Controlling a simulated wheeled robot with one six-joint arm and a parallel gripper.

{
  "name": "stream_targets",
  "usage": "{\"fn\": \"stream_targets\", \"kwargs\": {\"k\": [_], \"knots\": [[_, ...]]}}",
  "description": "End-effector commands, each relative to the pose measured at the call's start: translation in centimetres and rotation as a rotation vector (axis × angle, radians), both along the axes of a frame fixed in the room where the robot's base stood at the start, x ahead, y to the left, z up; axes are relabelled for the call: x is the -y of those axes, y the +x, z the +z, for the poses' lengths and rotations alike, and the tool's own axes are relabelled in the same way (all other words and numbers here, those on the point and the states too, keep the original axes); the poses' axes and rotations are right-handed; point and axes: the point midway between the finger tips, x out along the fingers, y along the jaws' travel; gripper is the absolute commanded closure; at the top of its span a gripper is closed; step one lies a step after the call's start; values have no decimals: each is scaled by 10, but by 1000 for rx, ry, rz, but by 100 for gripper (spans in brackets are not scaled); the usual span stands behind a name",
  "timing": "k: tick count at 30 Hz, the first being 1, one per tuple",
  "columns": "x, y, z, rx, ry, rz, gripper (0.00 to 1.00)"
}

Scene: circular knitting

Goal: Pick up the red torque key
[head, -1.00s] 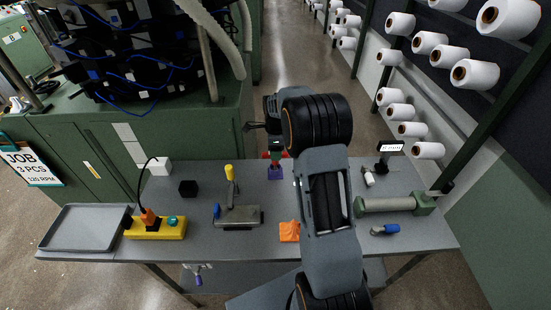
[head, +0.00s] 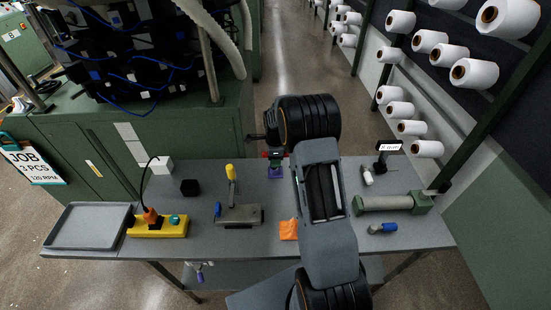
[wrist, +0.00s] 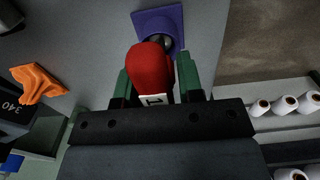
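The red torque key (wrist: 149,68) shows in the wrist view as a rounded red handle with a white tag marked 1. It stands at a purple square holder (wrist: 172,17), which also shows in the head view (head: 275,173) on the grey table. My gripper (wrist: 154,65) has its two green fingers on either side of the red handle. A narrow gap shows on the right side, so the fingers look open around it. Contact on the left side is unclear. In the head view my gripper (head: 275,156) is small and partly hidden by my arm.
An orange cloth (head: 288,230) lies near the table's front edge. A green-ended roller (head: 392,203) and a blue-handled tool (head: 383,228) lie to the right. A metal block (head: 240,214), yellow power strip (head: 158,227) and grey tray (head: 55,243) stand to the left.

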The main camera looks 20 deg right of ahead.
Motion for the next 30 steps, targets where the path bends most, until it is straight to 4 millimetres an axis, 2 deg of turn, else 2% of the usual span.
{"fn": "stream_targets", "kwargs": {"k": [2, 10, 20, 30], "knots": [[0, 0, 0, 0, 0, 0, 73], [0, 0, 0, 0, 0, 0, 99], [0, 1, 7, 3, 0, 0, 100], [0, 1, 64, 5, -1, 0, 100]]}}
